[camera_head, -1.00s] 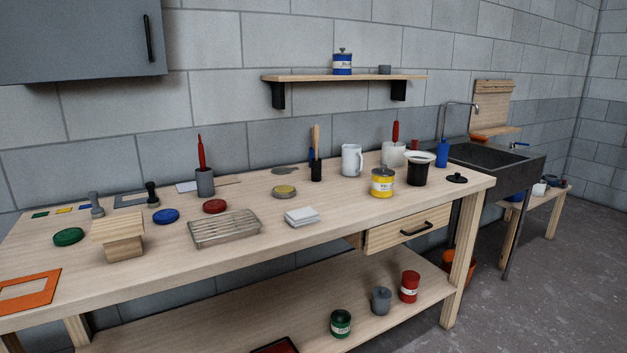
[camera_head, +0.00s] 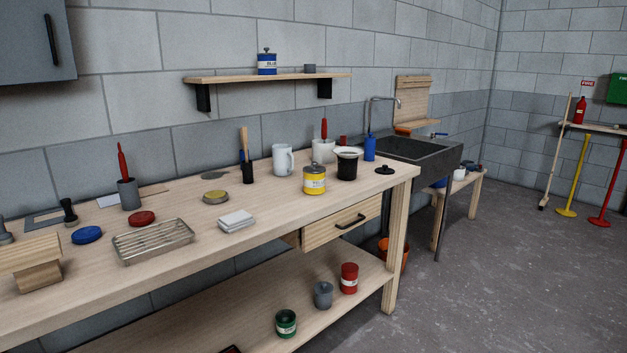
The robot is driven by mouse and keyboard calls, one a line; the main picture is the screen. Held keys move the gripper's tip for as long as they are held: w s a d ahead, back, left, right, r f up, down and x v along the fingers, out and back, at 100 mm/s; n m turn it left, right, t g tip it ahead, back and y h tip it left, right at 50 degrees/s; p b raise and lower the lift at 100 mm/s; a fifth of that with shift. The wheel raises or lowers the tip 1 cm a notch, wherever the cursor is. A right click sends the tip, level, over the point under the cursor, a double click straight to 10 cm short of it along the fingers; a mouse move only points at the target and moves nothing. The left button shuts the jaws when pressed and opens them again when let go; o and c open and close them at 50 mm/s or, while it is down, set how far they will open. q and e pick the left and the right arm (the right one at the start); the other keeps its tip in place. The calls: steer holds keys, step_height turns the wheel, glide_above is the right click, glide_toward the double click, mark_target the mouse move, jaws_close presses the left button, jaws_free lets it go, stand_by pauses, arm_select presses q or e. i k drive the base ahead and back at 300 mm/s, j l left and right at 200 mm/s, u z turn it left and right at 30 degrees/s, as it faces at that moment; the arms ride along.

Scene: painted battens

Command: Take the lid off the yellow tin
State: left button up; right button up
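The yellow tin (camera_head: 314,181) with a white label stands upright on the workbench, right of centre, near the bench's front edge. A separate flat round disc with a yellow rim (camera_head: 216,196) lies on the bench to the left of the tin. Neither of my grippers is in view, and nothing is touching the tin.
A black pot with a white rim (camera_head: 347,164), a black knobbed lid (camera_head: 384,170) and a white jug (camera_head: 283,160) stand near the tin. White cloths (camera_head: 236,221) and a wire rack (camera_head: 152,241) lie left.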

mark_target(314, 167)
steer(key=z, duration=1.15)
steer(key=i+z, duration=0.1)
steer(key=i, duration=3.4)
steer(key=i+l+u, duration=0.1)
steer(key=i, duration=0.6)
steer(key=i+u, duration=0.15)
steer(key=u, duration=4.45)
